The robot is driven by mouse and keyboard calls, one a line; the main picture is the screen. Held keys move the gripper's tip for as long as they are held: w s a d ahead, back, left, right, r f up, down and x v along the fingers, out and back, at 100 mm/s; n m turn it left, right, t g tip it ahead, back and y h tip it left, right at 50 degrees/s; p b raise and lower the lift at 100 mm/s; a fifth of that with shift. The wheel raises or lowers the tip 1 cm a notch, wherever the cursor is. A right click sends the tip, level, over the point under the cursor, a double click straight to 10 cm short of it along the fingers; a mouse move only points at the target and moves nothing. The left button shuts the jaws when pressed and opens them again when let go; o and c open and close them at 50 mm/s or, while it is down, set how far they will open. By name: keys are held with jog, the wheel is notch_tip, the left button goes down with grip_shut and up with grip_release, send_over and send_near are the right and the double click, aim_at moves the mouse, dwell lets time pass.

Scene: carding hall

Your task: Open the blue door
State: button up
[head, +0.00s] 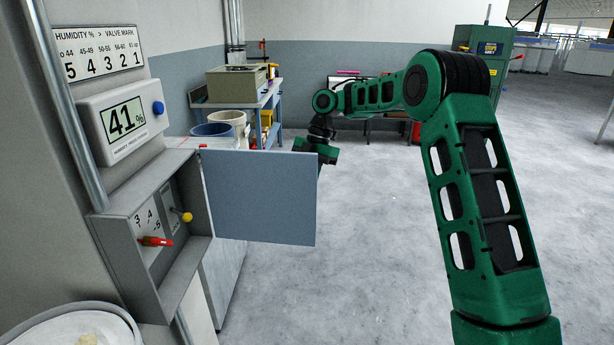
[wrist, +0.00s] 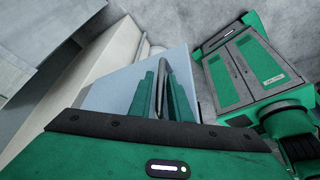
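The blue door (head: 258,197) of the grey wall box (head: 133,238) stands wide open in the head view, swung out to the right, with its inner face toward me. My gripper (head: 318,160) is at the door's free edge, mostly hidden behind it. In the wrist view the door's pale blue panel (wrist: 110,97) lies beyond the green fingers of my gripper (wrist: 163,95). The fingers stand close together with a narrow dark grey bar (wrist: 163,72) between them, which looks like the door's handle. Inside the box are a red-handled lever (head: 155,241) and a yellow knob (head: 186,217).
A white round container (head: 75,325) is at lower left. Tubs (head: 213,131) and a blue bench (head: 270,100) stand behind the door. The floor at right is clear.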

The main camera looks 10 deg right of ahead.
jog(key=v, duration=0.9)
jog(key=shift+w+r, duration=0.2)
jog(key=shift+r, duration=0.05)
jog(key=shift+s+d, duration=0.1)
jog(key=s+d+m+h, duration=0.1)
jog(key=s+d+m, duration=0.3)
jog(key=s+m, duration=0.3)
jog(key=s+d+m+t+h, duration=0.1)
jog(key=s+d+m, duration=0.2)
jog(key=s+m, duration=0.35)
jog(key=s+d+m+h, duration=0.1)
jog(key=s+d+m, duration=0.35)
jog(key=s, duration=0.45)
jog(key=s+d+f+m, duration=0.2)
jog(key=s+d+m, duration=0.1)
jog(key=s, duration=0.5)
jog(key=s+d+f+m+t, duration=0.1)
jog(key=s+d+f+m, duration=0.1)
jog(key=s+m, duration=0.4)
jog(key=s+d+f+m, duration=0.3)
jog(key=s+m, duration=0.1)
jog(key=s, duration=0.6)
jog(key=shift+s+d+f+t+h, duration=0.3)
jog(key=shift+s+f, duration=0.05)
jog(key=shift+s, duration=0.05)
